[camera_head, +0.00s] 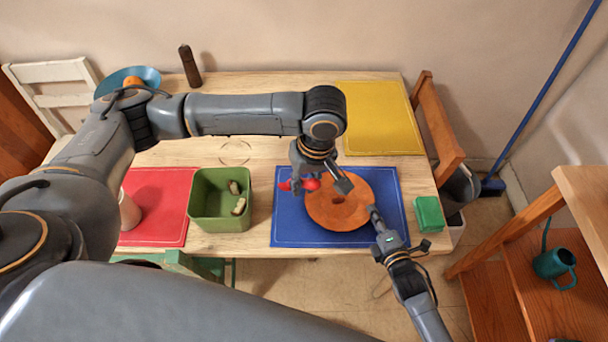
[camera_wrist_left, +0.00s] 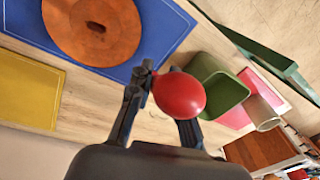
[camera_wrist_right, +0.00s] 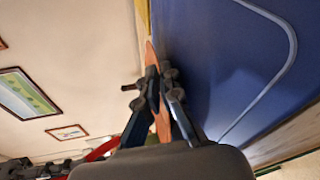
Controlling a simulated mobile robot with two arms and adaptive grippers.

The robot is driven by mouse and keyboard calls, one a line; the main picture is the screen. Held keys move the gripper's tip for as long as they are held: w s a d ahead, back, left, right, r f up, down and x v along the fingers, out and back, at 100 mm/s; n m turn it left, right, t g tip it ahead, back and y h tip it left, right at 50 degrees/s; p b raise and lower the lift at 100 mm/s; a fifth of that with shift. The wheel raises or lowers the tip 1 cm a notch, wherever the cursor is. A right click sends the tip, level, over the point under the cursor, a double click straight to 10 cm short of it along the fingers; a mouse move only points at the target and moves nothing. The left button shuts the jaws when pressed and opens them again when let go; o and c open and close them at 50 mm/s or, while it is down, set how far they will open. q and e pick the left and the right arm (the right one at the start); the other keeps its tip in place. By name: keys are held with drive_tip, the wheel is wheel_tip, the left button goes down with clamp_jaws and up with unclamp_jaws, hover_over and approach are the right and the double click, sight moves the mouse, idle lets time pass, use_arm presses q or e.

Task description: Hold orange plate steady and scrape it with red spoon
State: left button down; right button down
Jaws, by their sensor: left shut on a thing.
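The orange plate (camera_head: 352,210) lies on the blue mat (camera_head: 288,232), with a dark brown patch (camera_head: 338,197) near its middle. The plate also shows in the left wrist view (camera_wrist_left: 75,35). My left gripper (camera_head: 322,180) is shut on the red spoon (camera_head: 311,184), whose rounded red end (camera_wrist_left: 179,95) shows large in the left wrist view. It is held above the plate's left edge; the spoon's handle is mostly hidden. My right gripper (camera_head: 376,217) is at the plate's right rim, its fingers (camera_wrist_right: 158,85) closed on either side of the edge-on orange rim (camera_wrist_right: 163,125).
A green bin (camera_head: 208,222) with a few scraps inside stands left of the blue mat, by a red mat (camera_head: 165,235) with a pale cup (camera_head: 130,212). A green block (camera_head: 429,214) sits right of the mat. A yellow mat (camera_head: 385,125) lies behind, near a chair (camera_head: 438,130).

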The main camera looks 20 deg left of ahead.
use_arm(q)
drive_tip(key=shift+f, duration=0.8)
drive_tip(key=shift+w+d+f, duration=0.9)
drive_tip(key=shift+w+f, duration=1)
drive_tip(key=shift+w, duration=0.2)
wheel_tip(320, 180, up, 9)
drive_tip(key=shift+a+r, duration=0.15)
drive_tip(key=shift+r, duration=0.1)
